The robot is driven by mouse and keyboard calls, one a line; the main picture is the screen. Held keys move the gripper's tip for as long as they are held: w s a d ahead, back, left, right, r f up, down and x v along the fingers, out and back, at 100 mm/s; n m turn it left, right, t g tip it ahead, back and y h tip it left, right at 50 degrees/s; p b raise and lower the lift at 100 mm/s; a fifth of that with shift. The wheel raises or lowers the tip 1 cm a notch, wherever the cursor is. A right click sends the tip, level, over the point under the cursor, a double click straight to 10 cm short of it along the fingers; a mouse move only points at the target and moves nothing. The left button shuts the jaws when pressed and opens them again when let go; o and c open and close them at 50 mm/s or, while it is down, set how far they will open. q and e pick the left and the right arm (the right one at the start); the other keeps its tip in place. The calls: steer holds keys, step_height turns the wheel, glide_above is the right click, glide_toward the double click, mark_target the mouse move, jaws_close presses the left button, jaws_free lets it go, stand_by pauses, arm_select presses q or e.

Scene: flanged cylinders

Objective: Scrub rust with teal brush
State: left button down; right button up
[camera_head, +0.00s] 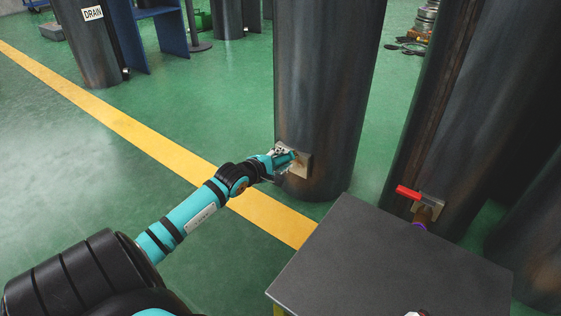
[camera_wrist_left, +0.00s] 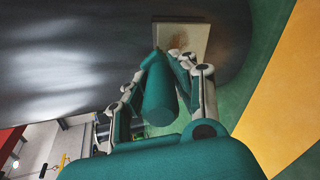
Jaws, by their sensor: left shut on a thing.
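My left gripper (camera_head: 279,158) is shut on the teal brush (camera_head: 288,158), low beside the middle dark cylinder (camera_head: 325,80). In the left wrist view the brush (camera_wrist_left: 160,92) lies between the two fingers (camera_wrist_left: 150,88), its far end pointing at a pale square plate (camera_wrist_left: 197,42) on the cylinder. A brownish rust patch (camera_wrist_left: 178,43) shows on that plate. The plate also shows in the head view (camera_head: 304,168), partly behind the gripper. The brush's tip is hidden, so I cannot tell if it touches the rust.
A dark flat tabletop (camera_head: 385,265) stands at the front right. A red-handled valve (camera_head: 409,192) is on the right cylinder (camera_head: 450,130). A cylinder marked DRAIN (camera_head: 90,50) stands at the back left. A yellow line (camera_head: 130,130) crosses the open green floor (camera_head: 60,130).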

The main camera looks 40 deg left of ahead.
arm_select(q)
steer(key=shift+w, duration=0.6)
steer(key=shift+f+b, duration=1.8)
steer(key=shift+f, duration=1.1)
steer(key=shift+s+r+p, duration=0.15)
steer(key=shift+r+p, duration=2.45)
steer(key=shift+r, duration=0.45)
